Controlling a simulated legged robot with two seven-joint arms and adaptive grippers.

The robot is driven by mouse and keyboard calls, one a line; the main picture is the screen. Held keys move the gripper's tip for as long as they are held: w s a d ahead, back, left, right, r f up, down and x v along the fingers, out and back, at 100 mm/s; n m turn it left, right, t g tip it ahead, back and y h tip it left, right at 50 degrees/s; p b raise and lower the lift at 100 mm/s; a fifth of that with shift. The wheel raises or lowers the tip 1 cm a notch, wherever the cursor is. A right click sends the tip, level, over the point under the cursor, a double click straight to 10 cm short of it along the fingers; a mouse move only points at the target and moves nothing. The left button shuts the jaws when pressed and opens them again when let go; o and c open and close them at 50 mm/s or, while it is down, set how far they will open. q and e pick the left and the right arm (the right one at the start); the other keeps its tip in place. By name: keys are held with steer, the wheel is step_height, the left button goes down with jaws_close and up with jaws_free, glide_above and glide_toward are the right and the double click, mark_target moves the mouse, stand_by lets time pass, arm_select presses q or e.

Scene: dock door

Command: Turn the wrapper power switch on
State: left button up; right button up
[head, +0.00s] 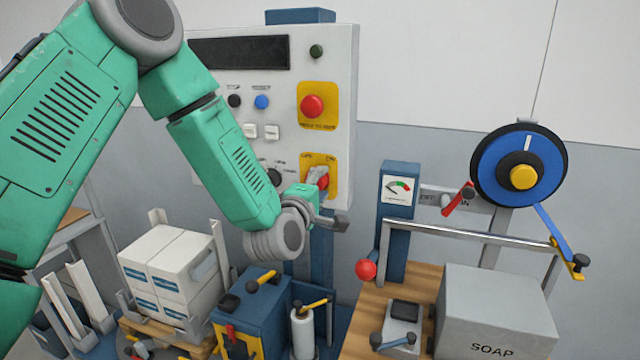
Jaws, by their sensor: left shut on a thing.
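The wrapper power switch (323,181) is a red rotary handle on a yellow plate, low on the right side of the grey control panel (343,90). My left arm comes in from the left across the panel. My left gripper (318,186) is at the switch, shut on its red handle. The fingers and wrist hide part of the handle and plate, so its exact angle and the plate's lettering are hard to read. My right gripper is not in view.
A red emergency button (312,106) on a yellow plate sits above the switch. Below are stacked white boxes (160,262) and a blue machine (250,310). To the right stand a gauge post (399,220), a blue film wheel (490,180) and a grey SOAP box (495,315).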

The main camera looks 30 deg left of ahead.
arm_select(q)
steer(key=shift+a+r+y, duration=0.15)
steer(key=shift+a+y, duration=0.25)
steer(key=shift+a, duration=0.25)
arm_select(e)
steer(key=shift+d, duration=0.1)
arm_select(q)
steer(key=shift+a, duration=0.15)
steer(key=shift+a+n, duration=0.3)
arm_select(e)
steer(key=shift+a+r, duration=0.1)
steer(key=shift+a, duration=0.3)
